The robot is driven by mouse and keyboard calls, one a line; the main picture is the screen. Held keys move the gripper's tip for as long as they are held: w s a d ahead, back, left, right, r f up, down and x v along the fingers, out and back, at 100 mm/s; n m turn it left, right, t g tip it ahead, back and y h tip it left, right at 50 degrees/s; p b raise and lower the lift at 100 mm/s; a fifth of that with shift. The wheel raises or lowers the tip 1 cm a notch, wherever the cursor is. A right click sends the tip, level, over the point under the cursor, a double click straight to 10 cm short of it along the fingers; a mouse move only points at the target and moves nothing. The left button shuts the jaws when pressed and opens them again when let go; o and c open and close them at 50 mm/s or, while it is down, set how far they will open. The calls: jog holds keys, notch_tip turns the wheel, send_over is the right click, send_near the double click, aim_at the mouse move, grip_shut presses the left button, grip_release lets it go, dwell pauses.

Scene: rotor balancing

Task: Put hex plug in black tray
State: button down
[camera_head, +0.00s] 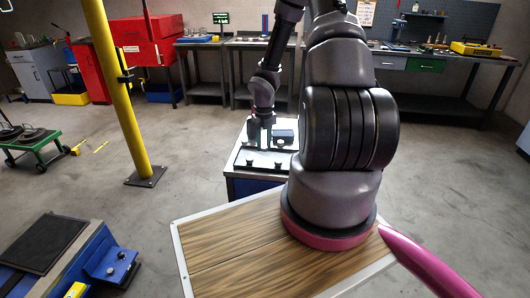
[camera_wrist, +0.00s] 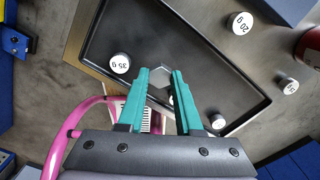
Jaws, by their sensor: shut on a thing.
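My gripper (camera_wrist: 164,74) has two teal fingers, shut on a grey hex plug (camera_wrist: 157,77) that shows between their tips in the wrist view. The fingers hide part of the plug. The black tray (camera_wrist: 160,28) lies beneath and beyond the fingertips, and the plug is seen against its floor. I cannot tell the height of the plug above the tray. In the head view my gripper (camera_head: 262,143) points down over the small bench where a dark tray (camera_head: 262,162) lies; the plug is too small to make out there.
A white-topped 35 g weight (camera_wrist: 120,63) and another white-topped piece (camera_wrist: 218,121) are near the fingers. A 20 g weight (camera_wrist: 240,22) stands beyond the tray's edge. A red cylinder (camera_wrist: 309,48) is at the right. A yellow post (camera_head: 115,90) stands left of the bench.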

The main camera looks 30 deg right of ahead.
aim_at(264, 147)
jog(key=shift+f, duration=1.75)
jog(key=shift+f, duration=0.1)
jog(key=c, duration=0.6)
grip_release()
